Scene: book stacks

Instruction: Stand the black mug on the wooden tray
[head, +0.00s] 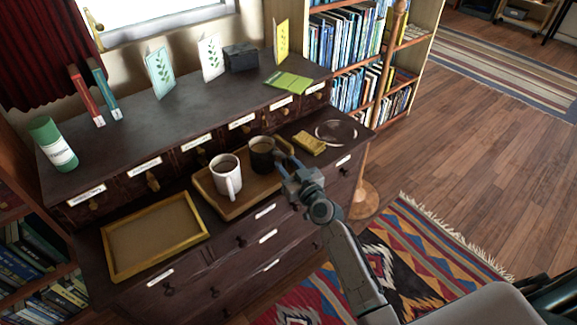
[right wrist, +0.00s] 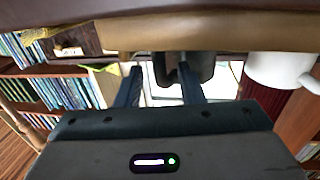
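The black mug (head: 262,153) stands upright at the back right of the wooden tray (head: 238,212), beside a white mug (head: 226,176). My right gripper (head: 284,165) is at the tray's right end, close to the black mug. In the right wrist view, which is upside down, the fingers (right wrist: 160,68) are apart. The black mug (right wrist: 204,68) shows beyond them, partly hidden by one finger; I cannot tell whether they touch. The white mug (right wrist: 276,69) is to the right there. My left gripper is not in view.
An empty yellow-framed tray (head: 153,238) lies to the left on the cabinet.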

